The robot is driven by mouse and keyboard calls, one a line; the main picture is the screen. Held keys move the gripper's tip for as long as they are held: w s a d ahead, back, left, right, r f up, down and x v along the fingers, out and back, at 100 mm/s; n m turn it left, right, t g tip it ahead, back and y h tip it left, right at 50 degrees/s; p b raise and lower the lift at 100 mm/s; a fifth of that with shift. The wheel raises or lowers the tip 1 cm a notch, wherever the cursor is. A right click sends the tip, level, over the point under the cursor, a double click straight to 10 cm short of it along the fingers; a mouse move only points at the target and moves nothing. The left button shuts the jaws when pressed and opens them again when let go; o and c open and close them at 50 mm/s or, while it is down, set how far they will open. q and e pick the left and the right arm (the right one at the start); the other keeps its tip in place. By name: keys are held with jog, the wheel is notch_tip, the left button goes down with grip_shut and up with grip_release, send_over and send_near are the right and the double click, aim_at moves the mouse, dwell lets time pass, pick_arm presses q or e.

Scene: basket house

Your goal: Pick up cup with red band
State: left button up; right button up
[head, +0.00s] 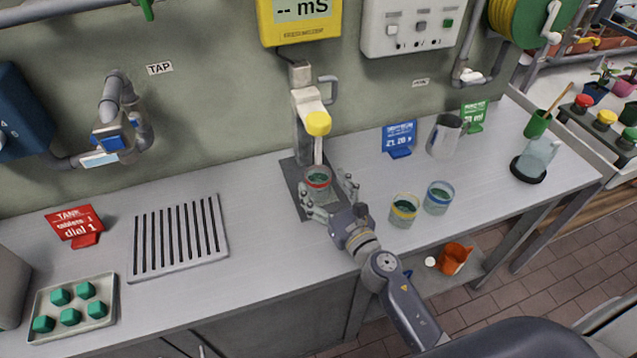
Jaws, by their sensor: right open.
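The cup with the red band (317,178) is a clear cup with green contents. It stands upright on the dark base plate of a dispenser stand, under the yellow-capped probe (318,124). My right gripper (330,190) is open, with its fingers on the left and right sides of the cup. I cannot tell whether the fingers touch it. The lower part of the cup is partly hidden by the gripper. My left gripper is not in view.
A yellow-banded cup (404,211) and a blue-banded cup (438,198) stand right of my gripper. Behind them are a grey jug (444,136) and a blue sign (399,138). A slotted drain (178,238) and a tray of green blocks (73,309) lie left. The counter between drain and stand is clear.

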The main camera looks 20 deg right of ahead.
aim_at(323, 188)
jog(key=shift+w+a, duration=0.25)
jog(key=shift+w, duration=0.95)
jog(key=shift+w+f, duration=0.15)
jog(key=shift+w, duration=0.2)
jog(key=shift+s, duration=0.1)
jog(key=c, duration=1.2)
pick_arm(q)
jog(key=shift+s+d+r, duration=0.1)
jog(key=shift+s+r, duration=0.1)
pick_arm(e)
jog(key=shift+c, duration=0.2)
